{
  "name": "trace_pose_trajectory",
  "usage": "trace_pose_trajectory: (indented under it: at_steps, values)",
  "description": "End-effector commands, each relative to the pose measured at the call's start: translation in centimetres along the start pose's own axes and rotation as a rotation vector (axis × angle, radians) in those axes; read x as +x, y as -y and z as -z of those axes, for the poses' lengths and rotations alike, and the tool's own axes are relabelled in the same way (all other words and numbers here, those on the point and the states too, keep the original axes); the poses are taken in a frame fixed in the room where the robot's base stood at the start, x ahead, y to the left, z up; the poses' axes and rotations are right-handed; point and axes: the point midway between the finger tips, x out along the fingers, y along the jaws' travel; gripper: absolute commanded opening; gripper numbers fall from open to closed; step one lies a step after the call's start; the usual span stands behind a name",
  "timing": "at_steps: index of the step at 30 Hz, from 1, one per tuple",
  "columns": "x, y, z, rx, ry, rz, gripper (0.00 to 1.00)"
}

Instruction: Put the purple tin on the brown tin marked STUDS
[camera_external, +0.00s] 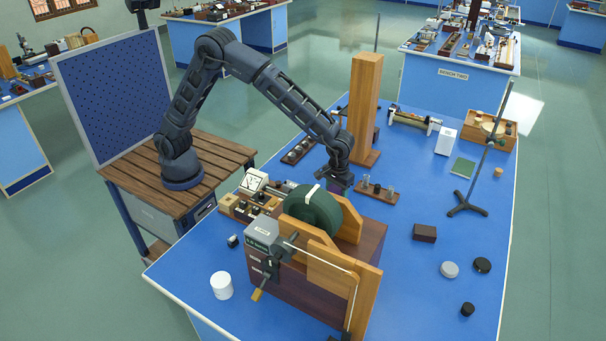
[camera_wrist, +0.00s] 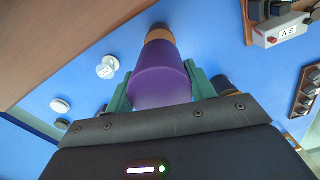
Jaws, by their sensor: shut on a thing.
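The purple tin (camera_wrist: 160,85) is between the two green fingers of my gripper (camera_wrist: 157,70) in the wrist view; the gripper is shut on it. A brown band (camera_wrist: 159,35) with a darker end shows just beyond the purple tin. It may be the brown tin, but no STUDS marking is readable, and I cannot tell whether the two touch. In the external view my gripper (camera_external: 340,178) points down behind the large wooden apparatus, which hides what is beneath it.
The wooden apparatus with a green wheel (camera_external: 313,210) stands in front of my gripper. A tall wooden post (camera_external: 366,105) stands behind it. A small rack with vials (camera_external: 377,192) is close on the right. The blue bench further right has free room around several small tins.

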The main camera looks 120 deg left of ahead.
Motion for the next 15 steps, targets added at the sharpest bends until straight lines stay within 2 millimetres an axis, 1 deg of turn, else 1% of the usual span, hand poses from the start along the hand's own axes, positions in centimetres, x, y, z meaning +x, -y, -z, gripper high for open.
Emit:
trace_pose_trajectory:
  at_steps: [1, 3, 8, 10, 15]
  values:
    - [0.7, 0.0, 0.0, 0.000, 0.000, 0.001, 0.25]
    - [1.3, 0.0, 0.0, 0.000, 0.000, 0.001, 0.25]
    - [2.0, 0.0, 0.0, 0.000, 0.000, 0.000, 0.25]
    - [2.6, 0.0, 0.0, 0.000, 0.000, 0.000, 0.25]
    - [4.9, 0.0, 0.0, 0.000, 0.000, 0.001, 0.25]
